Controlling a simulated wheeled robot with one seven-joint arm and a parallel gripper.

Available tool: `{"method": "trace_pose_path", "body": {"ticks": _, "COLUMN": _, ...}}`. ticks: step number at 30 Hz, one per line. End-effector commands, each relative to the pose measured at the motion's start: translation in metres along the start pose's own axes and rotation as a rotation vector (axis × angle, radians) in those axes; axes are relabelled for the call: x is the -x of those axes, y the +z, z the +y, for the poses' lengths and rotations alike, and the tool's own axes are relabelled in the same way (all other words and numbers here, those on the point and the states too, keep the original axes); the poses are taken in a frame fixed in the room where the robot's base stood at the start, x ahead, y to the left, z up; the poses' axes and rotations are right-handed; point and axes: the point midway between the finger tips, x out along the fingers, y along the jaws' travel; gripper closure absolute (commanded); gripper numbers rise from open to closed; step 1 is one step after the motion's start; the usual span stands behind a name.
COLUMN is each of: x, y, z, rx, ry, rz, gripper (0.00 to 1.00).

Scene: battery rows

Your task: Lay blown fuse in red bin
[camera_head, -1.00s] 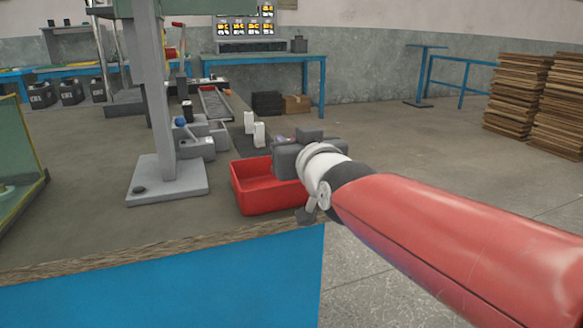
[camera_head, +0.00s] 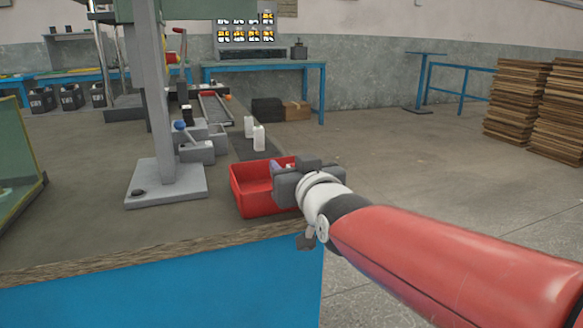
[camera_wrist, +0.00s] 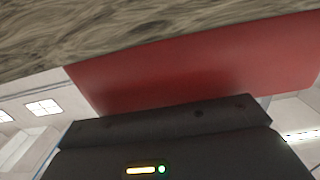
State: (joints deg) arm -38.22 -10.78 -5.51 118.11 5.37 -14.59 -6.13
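The red bin (camera_head: 250,198) stands at the front right corner of the worktable. It also shows in the wrist view as a broad red surface (camera_wrist: 190,70). My gripper (camera_head: 278,170) is at the bin's right side, over its rim, and covers part of the bin. A small pale, purplish thing is just visible at its far side, too small to identify as the fuse. The gripper's fingers are hidden in the head view. The wrist view shows only its dark body, so its opening cannot be told. I cannot make out a fuse in either view.
The worktable (camera_head: 80,222) has a wooden front edge. A grey press stand (camera_head: 165,185) is left of the bin. White bottles (camera_head: 259,138) and a grey fixture (camera_head: 197,150) stand behind it. Open floor lies to the right, with stacked boards (camera_head: 520,92) beyond.

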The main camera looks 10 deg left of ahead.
Motion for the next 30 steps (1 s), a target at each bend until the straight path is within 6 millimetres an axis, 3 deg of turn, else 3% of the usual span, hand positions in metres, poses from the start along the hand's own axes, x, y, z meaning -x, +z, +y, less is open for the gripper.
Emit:
{"method": "trace_pose_path", "body": {"ticks": 8, "x": 0.002, "y": -0.005, "z": 0.000, "rx": 0.000, "ry": 0.000, "rz": 0.001, "gripper": 0.57}}
{"method": "trace_pose_path", "body": {"ticks": 21, "x": 0.089, "y": -0.004, "z": 0.001, "rx": -0.001, "ry": 0.002, "rz": 0.005, "gripper": 0.57}}
{"method": "trace_pose_path", "body": {"ticks": 30, "x": 0.119, "y": -0.003, "z": 0.000, "rx": 0.000, "ry": 0.000, "rz": 0.000, "gripper": 0.57}}
